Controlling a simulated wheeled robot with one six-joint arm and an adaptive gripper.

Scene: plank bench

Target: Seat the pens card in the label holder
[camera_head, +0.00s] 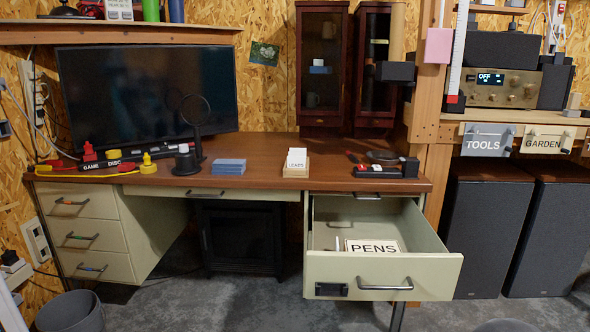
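The pens card (373,246) is white with black "PENS" lettering. It is inside the open drawer (384,268), just behind the drawer's front panel. Its lower edge is hidden by the front, so I cannot tell exactly how it rests. A small black frame, which looks like the label holder (331,289), is on the left of the drawer front, beside the metal handle (385,287). No card shows in it. My gripper is not recognisable in this view.
The drawer sticks out from the desk (250,178). On the desk are a "LEADS" card box (296,168), a blue stack (229,167), a magnifier stand (196,125) and a black-and-red item (377,172). Bins labelled "TOOLS" (487,140) and "GARDEN" (546,141) are at right.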

